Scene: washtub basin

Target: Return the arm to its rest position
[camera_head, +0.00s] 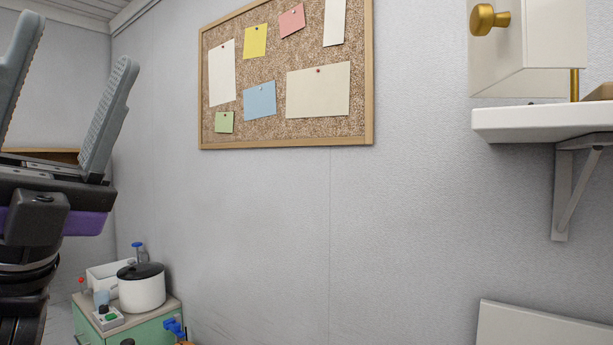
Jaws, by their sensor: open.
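My gripper (62,85) is at the left edge of the head view, pointing up. Its two grey fingers stand apart with nothing between them. The dark wrist and a purple band show below the fingers, and part of the gripper is cut off by the picture's edge. It appears clear of the wall and the furniture.
A cork board (270,132) with pinned papers hangs on the grey wall. A white shelf (530,120) on a bracket juts out at right, bearing a white box with a gold knob (483,19). A green cabinet (145,326) at lower left bears a white pot (141,290).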

